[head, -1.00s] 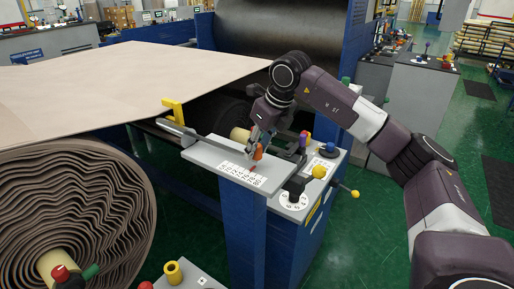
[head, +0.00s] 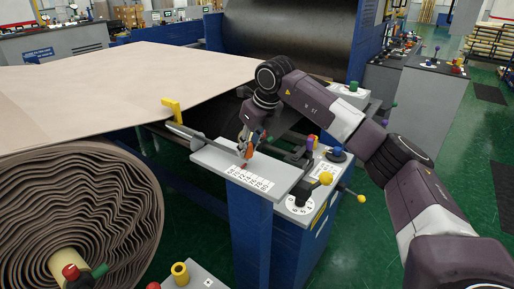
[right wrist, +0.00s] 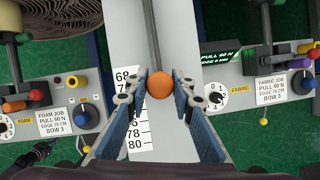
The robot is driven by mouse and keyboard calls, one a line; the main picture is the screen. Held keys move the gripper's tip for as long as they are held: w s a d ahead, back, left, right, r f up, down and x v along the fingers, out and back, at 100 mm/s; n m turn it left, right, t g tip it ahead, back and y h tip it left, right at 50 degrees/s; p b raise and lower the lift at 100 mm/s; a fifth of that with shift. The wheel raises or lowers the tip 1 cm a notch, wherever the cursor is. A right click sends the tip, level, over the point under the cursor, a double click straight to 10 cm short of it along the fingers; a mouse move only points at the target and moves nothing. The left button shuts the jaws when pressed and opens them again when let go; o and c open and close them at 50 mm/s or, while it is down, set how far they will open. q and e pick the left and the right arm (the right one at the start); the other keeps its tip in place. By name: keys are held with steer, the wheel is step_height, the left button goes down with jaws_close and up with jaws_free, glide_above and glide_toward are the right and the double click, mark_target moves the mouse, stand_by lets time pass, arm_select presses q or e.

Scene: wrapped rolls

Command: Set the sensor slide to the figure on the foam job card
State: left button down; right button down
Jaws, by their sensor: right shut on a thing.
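The sensor slide is a bar with an orange knob (right wrist: 160,84) over a pale printed scale (right wrist: 134,130). In the right wrist view the scale shows 68 near the top and 78 and 80 at the bottom. The knob sits nearer the 68 end. My right gripper (head: 248,143) is shut on the orange knob, one finger on each side; the gripper also shows in the right wrist view (right wrist: 159,92). The foam job card (right wrist: 66,119) is at the left of that view; its edge line is in the seventies, last digit unclear.
A fabric job card (right wrist: 286,87) and a dial (right wrist: 215,98) are at the right of the wrist view. In the head view a yellow-knobbed lever (head: 325,178) stands right of the scale. A large wrapped roll (head: 100,205) fills the lower left.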

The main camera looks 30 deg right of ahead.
steer(key=shift+w, duration=0.1)
steer(key=c, duration=1.7)
jaws_free()
steer(key=shift+o, duration=0.2)
steer(key=v, duration=1.2)
steer(key=shift+d, duration=0.1)
